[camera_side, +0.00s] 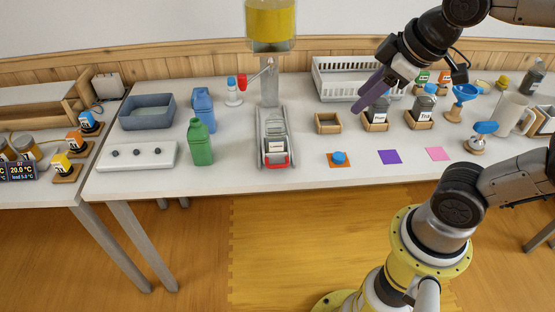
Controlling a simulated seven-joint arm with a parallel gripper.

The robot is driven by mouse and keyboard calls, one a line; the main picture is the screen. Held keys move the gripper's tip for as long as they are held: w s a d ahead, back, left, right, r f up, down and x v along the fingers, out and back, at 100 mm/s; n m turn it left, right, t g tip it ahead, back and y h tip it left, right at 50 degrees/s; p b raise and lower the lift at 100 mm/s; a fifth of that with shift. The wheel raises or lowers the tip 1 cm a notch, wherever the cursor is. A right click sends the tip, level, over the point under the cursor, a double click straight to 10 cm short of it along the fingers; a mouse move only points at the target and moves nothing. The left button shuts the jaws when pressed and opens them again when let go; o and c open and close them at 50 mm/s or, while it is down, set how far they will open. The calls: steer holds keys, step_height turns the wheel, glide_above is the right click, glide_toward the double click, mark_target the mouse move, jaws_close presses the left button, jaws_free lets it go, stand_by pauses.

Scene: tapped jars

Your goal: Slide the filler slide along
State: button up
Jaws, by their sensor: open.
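The filler slide (273,132) is a grey railed track on the table, below a tank of yellow liquid (271,20). A red U-shaped handle (277,161) is at its near end, with a small white label just behind it.
A green bottle (200,143) and blue bottle (203,106) stand left of the slide. An empty wooden holder (328,123), labelled jars in holders (376,117) and a white basket (343,76) are on the right. Coloured squares (390,157) lie along the front edge.

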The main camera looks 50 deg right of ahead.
steer(key=w+f+n+g, duration=0.1)
steer(key=w+n, duration=0.2)
steer(key=w, duration=0.5)
steer(key=n+g, duration=0.3)
steer(key=g, duration=0.1)
glide_above(278, 167)
steer(key=s+a, duration=0.2)
step_height(278, 167, down, 13)
steer(key=shift+h, duration=0.4)
steer(key=f, duration=0.4)
steer(key=w+d+f, duration=0.1)
steer(key=f, duration=0.3)
steer(key=w+d+f, duration=0.1)
steer(key=f, duration=0.4)
steer(key=shift+c, duration=0.2)
jaws_close()
steer(key=shift+r, duration=0.1)
